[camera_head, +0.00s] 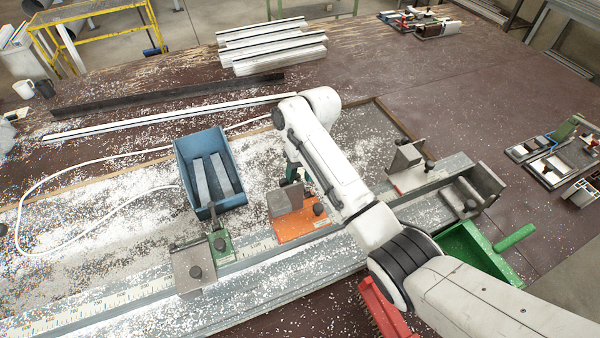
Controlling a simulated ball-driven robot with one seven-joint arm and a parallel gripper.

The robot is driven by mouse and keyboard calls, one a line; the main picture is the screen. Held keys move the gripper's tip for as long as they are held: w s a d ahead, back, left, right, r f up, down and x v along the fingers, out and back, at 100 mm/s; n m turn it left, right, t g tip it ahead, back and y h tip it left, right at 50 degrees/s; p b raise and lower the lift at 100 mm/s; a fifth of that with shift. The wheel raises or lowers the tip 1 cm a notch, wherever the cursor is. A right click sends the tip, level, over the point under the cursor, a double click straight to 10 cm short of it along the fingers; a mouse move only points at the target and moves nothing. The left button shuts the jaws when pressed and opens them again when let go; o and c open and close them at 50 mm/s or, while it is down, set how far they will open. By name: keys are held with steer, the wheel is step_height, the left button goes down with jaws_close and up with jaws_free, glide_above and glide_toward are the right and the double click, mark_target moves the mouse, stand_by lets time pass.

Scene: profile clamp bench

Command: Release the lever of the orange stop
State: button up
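The orange stop (300,224) sits on the steel rail in the middle of the bench. It has an orange base plate, a grey upright block (284,203) and a dark knob (318,208) on its right side. My white arm crosses just right of and above it, covering part of its surroundings. A small dark green and black part (293,170) shows beside my forearm, just behind the stop; it seems to be my gripper, mostly hidden by the arm. I cannot see its fingertips, whether it touches the stop, or clearly make out the lever.
A green stop (221,246) stands left on the rail (120,290), a red-based one (407,178) to the right. A blue bin (186,172) with metal bars stands behind. A green tray (462,243) and red part (386,308) lie at the front right. White chips cover the bench.

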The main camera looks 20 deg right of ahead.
jaws_close()
steer(key=shift+w, duration=0.1)
stand_by(0.4)
